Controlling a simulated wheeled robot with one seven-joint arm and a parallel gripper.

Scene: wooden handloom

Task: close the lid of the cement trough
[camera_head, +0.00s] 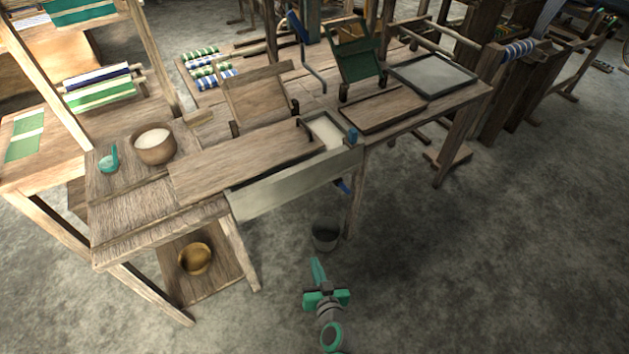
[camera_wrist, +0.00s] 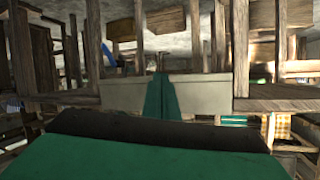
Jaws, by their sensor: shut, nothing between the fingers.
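The cement trough (camera_head: 290,187) is a long pale grey box set in the front edge of the wooden table. Its wooden lid (camera_head: 245,160) is a flat plank, shifted left, with its left end over the tabletop. The trough's right end is uncovered and shows pale contents (camera_head: 326,131). A dark handle (camera_head: 305,128) stands at the lid's right end. My gripper (camera_head: 316,268) is shut and empty, in front of the table and apart from the trough and lid. In the wrist view, my gripper's green fingers (camera_wrist: 160,97) are together before the trough's pale front (camera_wrist: 205,93).
A bowl of white material (camera_head: 154,145) and a teal ladle (camera_head: 109,158) stand left of the lid. A blue part (camera_head: 352,136) sits at the trough's right end. The floor at front right is clear.

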